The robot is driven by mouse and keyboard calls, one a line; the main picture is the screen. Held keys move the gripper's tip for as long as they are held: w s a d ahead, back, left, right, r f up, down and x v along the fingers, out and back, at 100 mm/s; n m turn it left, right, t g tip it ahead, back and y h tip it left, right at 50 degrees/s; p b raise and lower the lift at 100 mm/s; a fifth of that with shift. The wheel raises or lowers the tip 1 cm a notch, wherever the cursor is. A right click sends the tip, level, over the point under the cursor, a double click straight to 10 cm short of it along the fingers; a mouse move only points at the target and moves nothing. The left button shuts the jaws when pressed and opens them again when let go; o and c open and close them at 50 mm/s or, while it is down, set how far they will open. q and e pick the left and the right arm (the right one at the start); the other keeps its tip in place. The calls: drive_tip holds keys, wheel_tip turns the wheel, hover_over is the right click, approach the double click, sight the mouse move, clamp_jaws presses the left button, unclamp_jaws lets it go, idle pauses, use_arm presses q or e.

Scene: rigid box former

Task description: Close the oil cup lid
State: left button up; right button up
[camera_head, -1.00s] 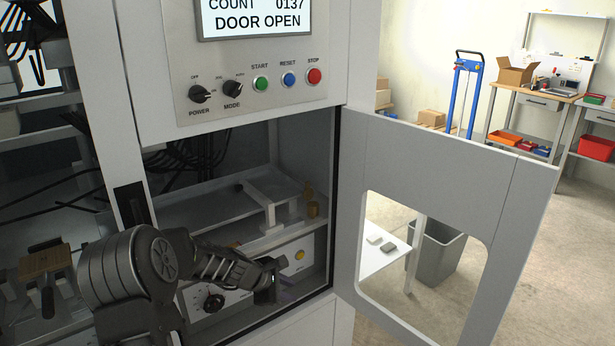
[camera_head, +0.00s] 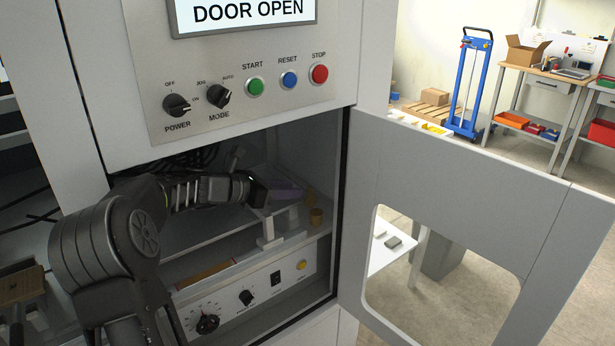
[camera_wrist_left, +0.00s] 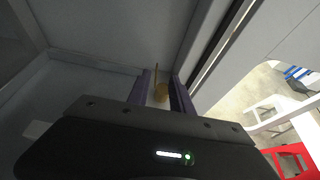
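My right gripper is not in view.
The open door (camera_head: 460,190) with its window stands to the right of the compartment. A metal bracket (camera_head: 268,228) stands on the shelf left of the cup. A panel with knobs (camera_head: 250,290) lies below the shelf. The button panel (camera_head: 240,90) is above the opening.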

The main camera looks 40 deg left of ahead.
sight(310, 188)
use_arm(q)
drive_tip(key=x, duration=0.5)
drive_tip(key=p+x, duration=0.1)
drive_tip(key=x, duration=0.2)
drive_tip(key=shift+w+a, duration=0.15)
drive_tip(key=shift+a, duration=0.15)
idle(0.3)
clamp_jaws()
drive_tip(key=shift+r, duration=0.1)
idle(0.3)
